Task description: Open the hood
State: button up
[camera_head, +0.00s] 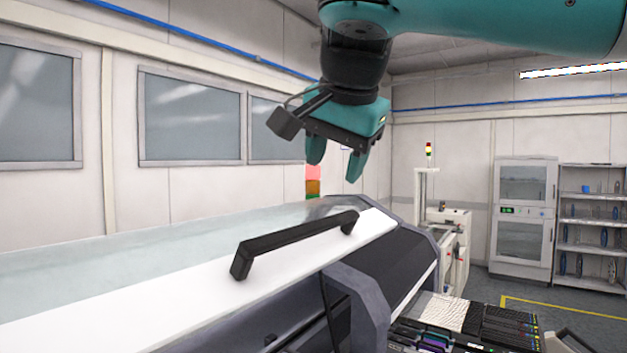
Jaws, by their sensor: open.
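The hood (150,308) is a long cover with a clear glassy top and a white front strip. It spans the lower left and middle of the view and looks closed. A black bar handle (293,243) is fixed on the white strip. My gripper (335,163) hangs from the teal arm above and beyond the handle's right part, pointing down. Its two teal fingers are apart with nothing between them. It appears clear of the handle and the hood.
Feeders (465,325) sit in a bank at the lower right, beside the machine's grey side frame (362,300). A white cabinet (524,215) and a shelf rack (590,225) stand at the back right. Floor with a yellow line (560,308) is open in front of them.

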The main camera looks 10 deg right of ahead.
notch_tip(320, 180, up, 4)
jog(key=f+m, duration=0.1)
jog(key=m, duration=0.1)
jog(key=b, duration=0.7)
send_near(314, 225)
jog(key=x, duration=0.9)
jog(key=shift+w+f, duration=0.1)
grip_shut()
